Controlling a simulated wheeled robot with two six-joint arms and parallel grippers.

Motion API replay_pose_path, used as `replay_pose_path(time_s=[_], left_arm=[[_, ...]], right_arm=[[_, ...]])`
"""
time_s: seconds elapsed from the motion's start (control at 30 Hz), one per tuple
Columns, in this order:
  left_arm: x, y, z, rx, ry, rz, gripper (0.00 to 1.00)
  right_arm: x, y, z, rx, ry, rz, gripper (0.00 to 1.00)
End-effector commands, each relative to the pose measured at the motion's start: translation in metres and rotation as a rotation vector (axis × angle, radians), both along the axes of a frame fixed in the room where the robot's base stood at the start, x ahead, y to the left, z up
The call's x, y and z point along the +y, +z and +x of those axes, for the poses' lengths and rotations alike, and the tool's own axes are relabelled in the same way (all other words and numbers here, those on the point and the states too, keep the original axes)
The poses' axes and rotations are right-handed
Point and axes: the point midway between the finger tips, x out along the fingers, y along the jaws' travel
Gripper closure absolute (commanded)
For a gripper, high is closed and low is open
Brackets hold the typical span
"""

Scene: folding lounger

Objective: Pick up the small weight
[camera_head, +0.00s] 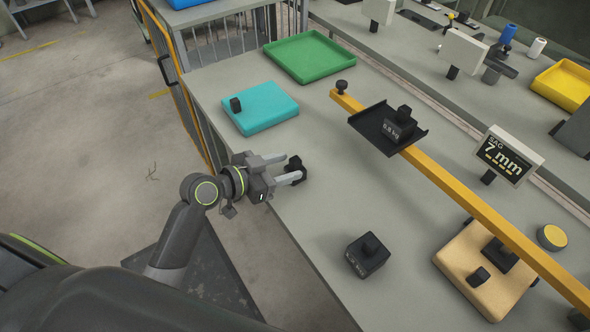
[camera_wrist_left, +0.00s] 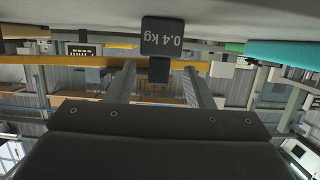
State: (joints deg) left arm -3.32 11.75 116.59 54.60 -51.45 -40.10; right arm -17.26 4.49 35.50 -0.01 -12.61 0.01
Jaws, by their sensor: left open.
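A small black weight (camera_head: 294,162) with a knob stands on the grey table near its left edge. In the left wrist view, which is upside down, the weight (camera_wrist_left: 163,36) reads 0.4 kg and its knob (camera_wrist_left: 159,70) lines up between my fingers. My left gripper (camera_head: 285,167) is open, with its fingers pointing at the weight. The fingers (camera_wrist_left: 161,75) show a gap on both sides of the knob. I cannot tell whether the knob is fully between the fingertips. My right gripper is not in view.
A larger black weight (camera_head: 368,258) stands nearer on the table. A yellow beam (camera_head: 470,207) crosses the table, bearing a black tray (camera_head: 365,120) with a 0.8 kg weight (camera_head: 398,128). A turquoise pad (camera_head: 270,108) and green tray (camera_head: 310,55) lie beyond.

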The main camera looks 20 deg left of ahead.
Motion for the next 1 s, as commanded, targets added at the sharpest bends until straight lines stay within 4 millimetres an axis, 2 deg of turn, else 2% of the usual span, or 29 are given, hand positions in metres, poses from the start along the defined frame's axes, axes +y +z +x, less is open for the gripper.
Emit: replay_pose_path(time_s=[0.2,0.5,0.83,1.0], left_arm=[[-0.019,-0.008,0.022,0.0,0.0,-0.003,0.53],[-0.021,-0.008,0.025,0.0,0.0,0.0,0.53],[-0.021,-0.008,0.025,0.0,0.0,0.0,0.96],[-0.021,-0.007,0.025,-0.003,0.0,-0.001,0.98]], right_arm=[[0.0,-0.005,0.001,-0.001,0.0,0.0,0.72],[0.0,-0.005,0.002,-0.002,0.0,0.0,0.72],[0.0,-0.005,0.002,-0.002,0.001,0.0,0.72],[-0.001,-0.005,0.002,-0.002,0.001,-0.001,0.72]])
